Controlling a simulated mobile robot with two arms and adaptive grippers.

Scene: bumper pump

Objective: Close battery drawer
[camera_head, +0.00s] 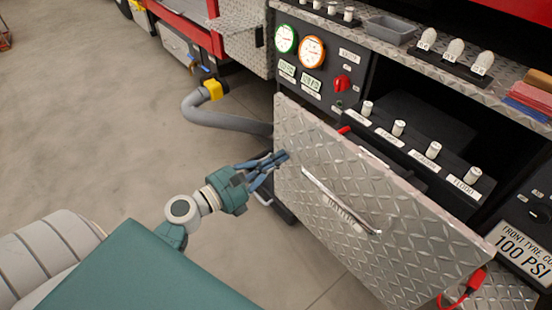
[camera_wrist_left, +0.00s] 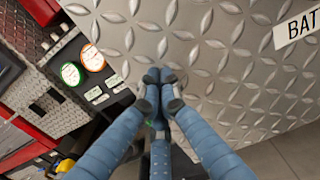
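The battery drawer (camera_head: 330,180) has a silver diamond-plate front with a long bar handle (camera_head: 340,200) and a label. It stands out from the truck's black panel, with a dark gap behind its top edge. The left wrist view shows its front (camera_wrist_left: 220,50) filling much of the picture, with part of the label (camera_wrist_left: 298,30). My left gripper (camera_head: 283,157) is at the left part of the drawer front, left of the handle. Its blue fingertips (camera_wrist_left: 161,76) are together, at or very near the plate; contact is unclear. My right gripper is not in view.
A row of labelled white knobs (camera_head: 433,150) lies behind the drawer front. Gauges (camera_head: 311,51) and a red knob (camera_head: 343,83) sit left of it. A grey hose (camera_head: 225,120) runs at left. A red clamp (camera_head: 477,279) is at the drawer's lower right. Left floor is clear.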

